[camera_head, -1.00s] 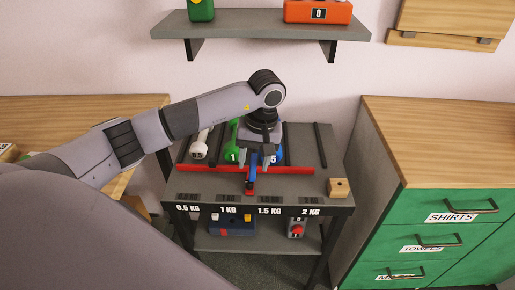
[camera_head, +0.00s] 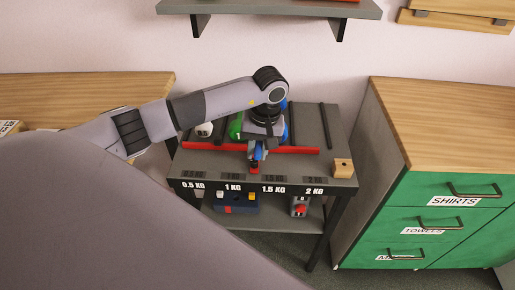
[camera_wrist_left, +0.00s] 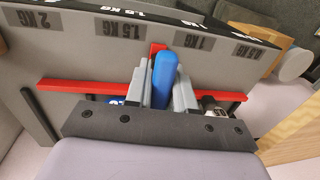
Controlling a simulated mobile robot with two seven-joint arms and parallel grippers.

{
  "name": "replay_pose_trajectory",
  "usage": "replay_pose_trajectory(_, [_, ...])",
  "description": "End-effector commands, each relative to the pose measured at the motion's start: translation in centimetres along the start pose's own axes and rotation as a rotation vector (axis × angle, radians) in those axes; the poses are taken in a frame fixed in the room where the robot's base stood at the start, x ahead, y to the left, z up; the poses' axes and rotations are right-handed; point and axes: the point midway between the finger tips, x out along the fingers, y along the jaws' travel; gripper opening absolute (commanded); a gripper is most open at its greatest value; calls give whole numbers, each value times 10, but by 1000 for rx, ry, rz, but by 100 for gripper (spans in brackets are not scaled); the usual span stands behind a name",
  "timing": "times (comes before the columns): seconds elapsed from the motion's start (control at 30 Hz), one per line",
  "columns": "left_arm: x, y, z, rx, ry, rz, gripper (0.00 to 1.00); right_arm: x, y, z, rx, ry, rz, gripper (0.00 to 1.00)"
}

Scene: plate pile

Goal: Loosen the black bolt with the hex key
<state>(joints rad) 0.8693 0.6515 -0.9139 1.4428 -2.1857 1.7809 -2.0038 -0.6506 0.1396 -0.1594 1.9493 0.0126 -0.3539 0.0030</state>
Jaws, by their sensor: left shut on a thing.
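My left gripper (camera_head: 257,150) is over the front middle of the grey table. It is shut on a blue piece (camera_wrist_left: 164,80), which sits between its two fingers in the left wrist view. A red end (camera_wrist_left: 155,49) shows just past the blue piece, near a long red bar (camera_head: 205,147) lying across the table. I cannot tell whether the blue piece is joined to the bar. I cannot make out a hex key or a black bolt. My right gripper is not in view.
White (camera_head: 204,130) and green (camera_head: 236,126) weights stand behind the bar, partly hidden by my arm. A small wooden block (camera_head: 343,168) sits at the table's right front corner. A green-drawered cabinet (camera_head: 430,215) stands to the right. The lower shelf holds small items.

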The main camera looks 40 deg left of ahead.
Motion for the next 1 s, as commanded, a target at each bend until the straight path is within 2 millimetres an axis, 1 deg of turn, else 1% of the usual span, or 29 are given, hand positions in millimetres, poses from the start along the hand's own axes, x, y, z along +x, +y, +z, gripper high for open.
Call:
replay_pose_trajectory(0.47, [-1,2,-12,-576,-71,-2,0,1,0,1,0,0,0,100])
replay_pose_trajectory(0.9, [-2,3,-22,-1138,-144,-2,0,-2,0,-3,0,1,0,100])
replay_pose_trajectory(0.93, [-1,4,-21,-1126,-143,-2,33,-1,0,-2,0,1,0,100])
replay_pose_trajectory(1.0, [-1,4,-21,-1122,-143,-1,53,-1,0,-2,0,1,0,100])
